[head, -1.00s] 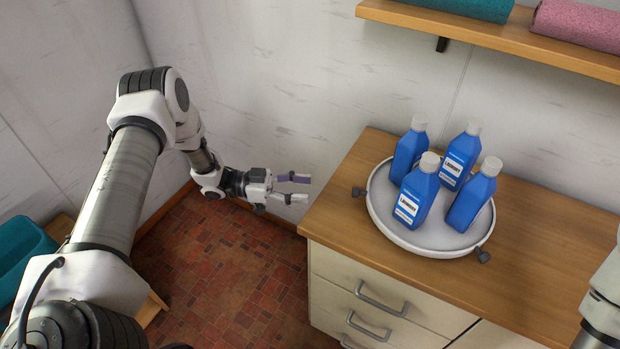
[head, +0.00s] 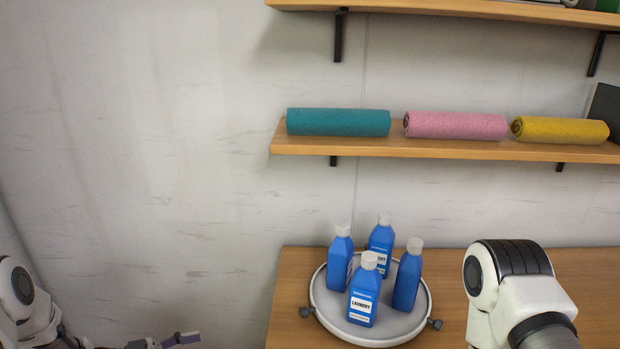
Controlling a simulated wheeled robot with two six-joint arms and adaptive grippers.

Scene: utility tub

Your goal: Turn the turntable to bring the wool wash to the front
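The turntable (head: 398,324) is a round grey-white tray with a raised rim and small dark knobs on its edge. Several similar blue bottles with white caps stand upright on it. The front bottle (head: 364,292) has a label reading "LAUNDRY". The back bottle (head: 381,243) shows part of a label. The left bottle (head: 340,262) shows only a label edge, and the right bottle (head: 407,280) shows a plain side. I cannot read "wool wash" on any. My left gripper (head: 182,340) is low left of the turntable, touching nothing; its lower finger is cut off. My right gripper is out of view.
The turntable stands on a wooden counter (head: 580,290). My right arm is over the counter at right. A wall shelf (head: 400,146) above holds a teal roll (head: 338,122), a pink roll (head: 456,125) and a yellow roll (head: 560,131). Another shelf is higher up.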

